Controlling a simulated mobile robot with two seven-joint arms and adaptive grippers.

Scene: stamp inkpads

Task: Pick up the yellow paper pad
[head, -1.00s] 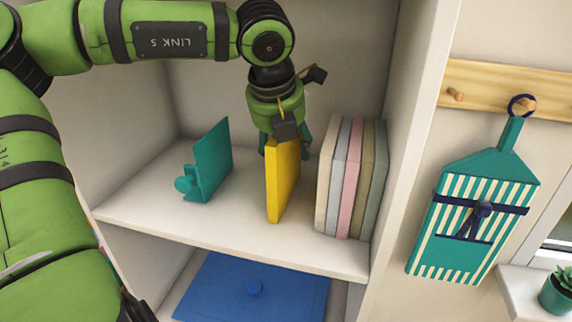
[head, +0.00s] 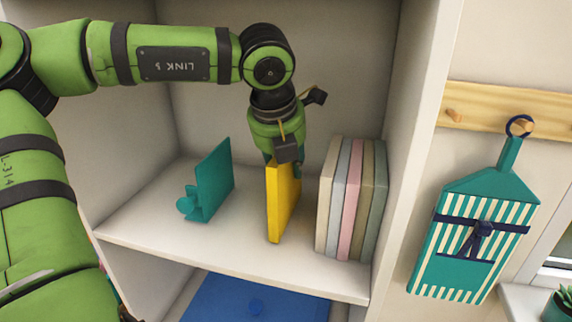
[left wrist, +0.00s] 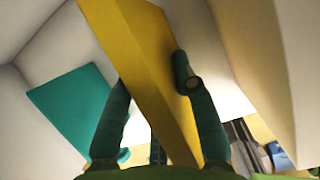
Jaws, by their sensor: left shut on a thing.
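The yellow paper pad (head: 280,203) stands upright on the white shelf, between a teal bookend and a row of pads. My left gripper (head: 283,168) comes down from above and is shut on the pad's upper part. In the left wrist view, the yellow pad (left wrist: 140,60) runs between the two dark green fingers (left wrist: 153,85), one on each side. The pad's lower edge appears at the shelf surface; I cannot tell if it is lifted. My right gripper is not in view.
The teal bookend (head: 213,180) stands left of the pad. Several pale pads (head: 350,200) stand close together to the right, near the cabinet's side wall (head: 408,150). A blue board (head: 245,300) lies on the shelf below. A striped hanging (head: 472,240) is outside, right.

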